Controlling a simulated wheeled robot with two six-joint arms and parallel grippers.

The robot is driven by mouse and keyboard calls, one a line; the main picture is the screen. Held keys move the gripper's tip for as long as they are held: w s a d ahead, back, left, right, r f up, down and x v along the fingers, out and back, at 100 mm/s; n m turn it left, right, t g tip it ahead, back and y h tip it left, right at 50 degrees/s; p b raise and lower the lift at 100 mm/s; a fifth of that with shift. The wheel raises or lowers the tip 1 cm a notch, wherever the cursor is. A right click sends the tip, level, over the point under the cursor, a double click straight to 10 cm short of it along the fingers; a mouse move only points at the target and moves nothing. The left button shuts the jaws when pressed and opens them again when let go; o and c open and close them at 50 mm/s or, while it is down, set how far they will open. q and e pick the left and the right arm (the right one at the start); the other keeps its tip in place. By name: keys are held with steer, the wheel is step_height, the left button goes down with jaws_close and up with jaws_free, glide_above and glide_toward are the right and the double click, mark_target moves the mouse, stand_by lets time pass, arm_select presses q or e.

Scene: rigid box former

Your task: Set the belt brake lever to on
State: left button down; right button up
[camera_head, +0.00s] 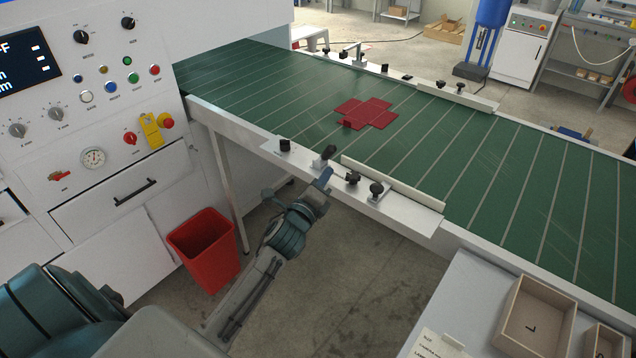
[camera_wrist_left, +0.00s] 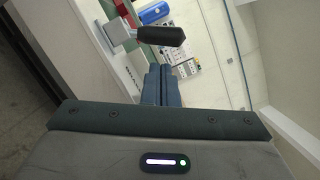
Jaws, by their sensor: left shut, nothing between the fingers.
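The belt brake lever, with a black grip (camera_head: 328,152), is on the near rail of the green conveyor in the head view. In the left wrist view its black grip (camera_wrist_left: 160,36) lies roughly sideways on a grey metal arm, just beyond my fingers. My left gripper (camera_head: 324,178) is shut and empty, just below and in front of the lever; its closed blue fingers (camera_wrist_left: 167,70) show in the left wrist view. Whether the fingertips touch the lever, I cannot tell. Dark lettering on the rail beside it is too blurred to read. My right gripper is out of view.
The conveyor belt (camera_head: 480,160) carries a flat red cross-shaped blank (camera_head: 367,113). Black knobs (camera_head: 376,189) and a pale guide strip (camera_head: 393,183) are right of the lever. A control panel (camera_head: 90,100) and red bin (camera_head: 204,245) stand left; a wooden tray (camera_head: 502,335) is lower right.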

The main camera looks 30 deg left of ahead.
mark_target(331, 180)
arm_select(q)
steer(key=w, duration=0.3)
steer(key=shift+w+a+r+p, duration=0.15)
steer(key=shift+r+p, duration=0.1)
steer(key=shift+p, duration=0.1)
steer(key=shift+w, duration=0.25)
steer(key=shift+a, duration=0.1)
